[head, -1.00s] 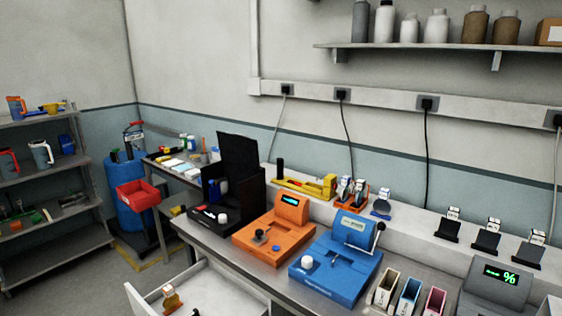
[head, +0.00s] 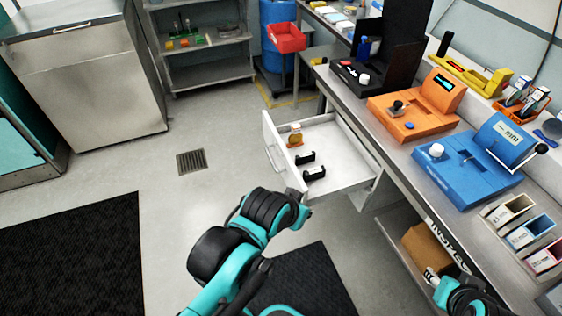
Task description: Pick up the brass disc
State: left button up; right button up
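A small brass-coloured piece (head: 295,138) with a pale top stands in the open white drawer (head: 340,145), near its front left corner. It looks like the brass disc, but it is too small to be sure. My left arm reaches up from the bottom to just below the drawer's front right corner. Its gripper (head: 300,208) is mostly hidden behind the wrist, and its fingers cannot be made out. My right arm shows at the bottom right, below the bench edge. Its gripper (head: 432,278) is small and partly hidden, beside a cardboard box. The brass piece is apart from both arms.
Two black holders (head: 310,166) stand in the drawer beside the brass piece. The bench carries an orange device (head: 415,110), a blue device (head: 470,165) and labelled slots (head: 525,230). A cardboard box (head: 425,248) sits below.

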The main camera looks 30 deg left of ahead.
aim_at(294, 139)
jog(key=i+j, duration=0.3)
jog(key=j, duration=0.15)
jog(key=i+j, duration=0.3)
jog(key=j, duration=0.2)
jog(key=i+j, duration=0.3)
jog(key=j, duration=0.15)
